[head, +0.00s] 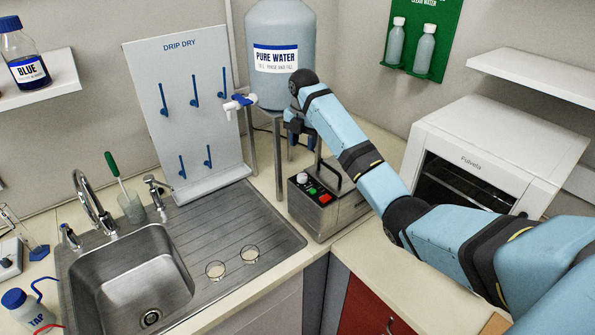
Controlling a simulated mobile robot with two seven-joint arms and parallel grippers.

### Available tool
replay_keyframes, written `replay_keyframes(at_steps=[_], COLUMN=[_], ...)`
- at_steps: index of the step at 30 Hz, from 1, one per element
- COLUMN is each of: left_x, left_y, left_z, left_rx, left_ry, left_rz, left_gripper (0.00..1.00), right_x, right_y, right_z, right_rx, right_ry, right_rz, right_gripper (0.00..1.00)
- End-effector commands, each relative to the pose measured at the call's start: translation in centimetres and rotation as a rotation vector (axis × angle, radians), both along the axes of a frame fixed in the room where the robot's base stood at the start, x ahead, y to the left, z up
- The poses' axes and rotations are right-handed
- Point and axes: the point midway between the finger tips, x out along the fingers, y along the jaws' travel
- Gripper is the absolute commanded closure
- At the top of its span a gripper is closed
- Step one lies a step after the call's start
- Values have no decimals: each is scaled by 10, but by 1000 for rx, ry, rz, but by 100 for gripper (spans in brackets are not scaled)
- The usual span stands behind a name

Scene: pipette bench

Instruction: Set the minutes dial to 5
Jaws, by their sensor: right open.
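A metal box (322,204) with a handle on top stands on the counter right of the sink. Its front panel carries a pale round knob (302,178), green buttons (311,190) and a red switch (325,198). The knob may be the minutes dial; its markings are too small to read. My right gripper (295,128) is open and empty at the end of the blue arm. In the picture it shows above the box, in front of the water tank's lower part, apart from the knob. My left gripper is not in view.
The PURE WATER tank (287,37) stands behind the gripper, its white tap (239,103) to the left. A drip-dry rack (178,65), a steel sink (135,275) and two glass dishes lie left. A white oven (487,158) stands right, partly behind my arm.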

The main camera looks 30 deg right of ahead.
Motion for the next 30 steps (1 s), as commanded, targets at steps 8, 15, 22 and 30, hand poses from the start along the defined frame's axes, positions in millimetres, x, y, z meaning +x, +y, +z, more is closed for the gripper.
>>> replay_keyframes(at_steps=[8, 15, 22, 30], left_x=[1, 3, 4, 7], left_y=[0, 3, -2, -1], left_z=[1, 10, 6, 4], left_rx=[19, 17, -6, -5], left_ry=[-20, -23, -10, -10], left_rz=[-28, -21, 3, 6], left_gripper=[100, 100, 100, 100], right_x=[-1, -1, -1, -1], right_y=[1, 1, 1, 0], right_z=[-55, -98, -117, -119], right_rx=[3, 1, 1, 0], right_ry=[9, 6, 4, 4], right_rz=[-2, -2, -2, -2], right_gripper=[55, 55, 55, 55])
